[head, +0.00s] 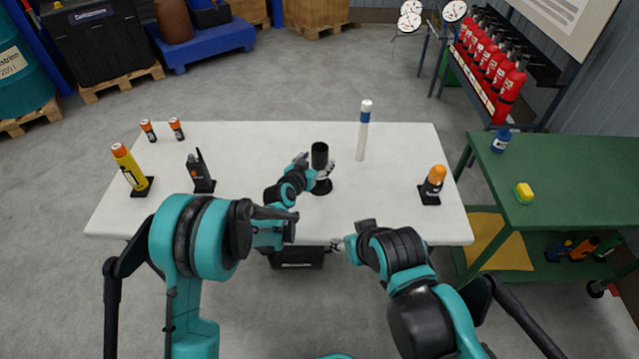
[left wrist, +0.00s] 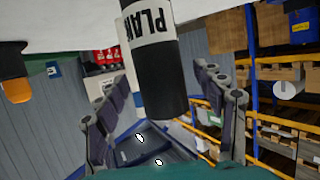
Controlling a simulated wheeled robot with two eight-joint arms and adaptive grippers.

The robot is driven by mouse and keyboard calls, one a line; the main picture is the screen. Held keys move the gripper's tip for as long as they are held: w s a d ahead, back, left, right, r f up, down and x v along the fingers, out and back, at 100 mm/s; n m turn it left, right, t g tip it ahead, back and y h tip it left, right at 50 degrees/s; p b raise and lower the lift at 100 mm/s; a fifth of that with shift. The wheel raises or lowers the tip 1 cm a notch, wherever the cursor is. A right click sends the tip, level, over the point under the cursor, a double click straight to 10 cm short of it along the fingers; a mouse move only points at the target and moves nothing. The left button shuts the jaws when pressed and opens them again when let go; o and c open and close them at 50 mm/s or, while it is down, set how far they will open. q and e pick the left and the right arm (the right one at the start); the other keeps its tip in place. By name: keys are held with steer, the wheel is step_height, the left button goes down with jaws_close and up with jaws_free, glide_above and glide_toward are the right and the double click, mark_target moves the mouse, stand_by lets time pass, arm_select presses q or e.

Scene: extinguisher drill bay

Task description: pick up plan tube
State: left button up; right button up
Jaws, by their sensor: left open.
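The plan tube (head: 320,155) stands upright on a round dark base near the middle of the white table. Its black upper end and white "PLAN" label show upside down in the left wrist view (left wrist: 155,80). My left gripper (head: 322,172) is at the tube, below its black top, and covers part of it. In the left wrist view the fingers (left wrist: 165,105) are open, with the tube between them in the picture. I cannot tell whether they touch it. My right gripper (head: 342,243) is low by the table's front edge; its jaw opening is unclear.
On the white table (head: 255,140), a white tube with a blue band (head: 363,130) stands right of the plan tube. An orange-topped beacon (head: 433,183) is farther right. A radio (head: 200,172) and yellow cylinder (head: 130,167) stand left. A green bench (head: 565,180) is at right.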

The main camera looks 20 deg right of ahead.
arm_select(q)
steer(key=x, duration=0.2)
steer(key=shift+w+d+f, duration=0.15)
steer(key=shift+w, duration=0.05)
jaws_close()
